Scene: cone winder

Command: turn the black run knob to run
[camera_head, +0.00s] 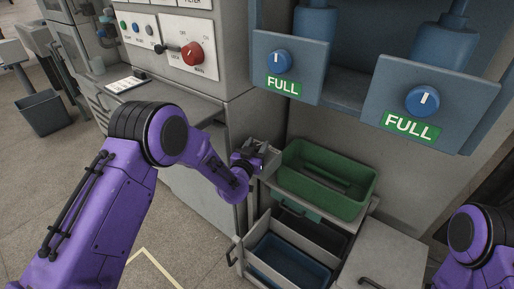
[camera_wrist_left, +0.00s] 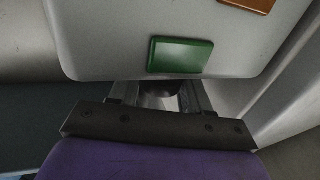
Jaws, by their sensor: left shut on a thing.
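My left gripper (camera_head: 258,156) is low in front of the machine, just left of the green bin. In the left wrist view its jaws (camera_wrist_left: 160,98) are shut on a small, dark, rounded part against a pale grey panel (camera_wrist_left: 105,40). This part appears to be the black run knob, mostly hidden by the jaws. Its pointer and setting cannot be read. A green plate (camera_wrist_left: 181,55) sits on the panel just beyond the jaws. My right gripper is out of view; only part of my right arm shows at the lower right of the head view.
The green bin (camera_head: 296,187) stands close right of my left gripper, above drawers with a blue tray (camera_head: 292,258). Blue knobs (camera_head: 279,62) (camera_head: 423,101) marked FULL are above. A red knob (camera_head: 192,54) is on the upper-left panel. An orange-brown plate (camera_wrist_left: 248,5) shows in the wrist view.

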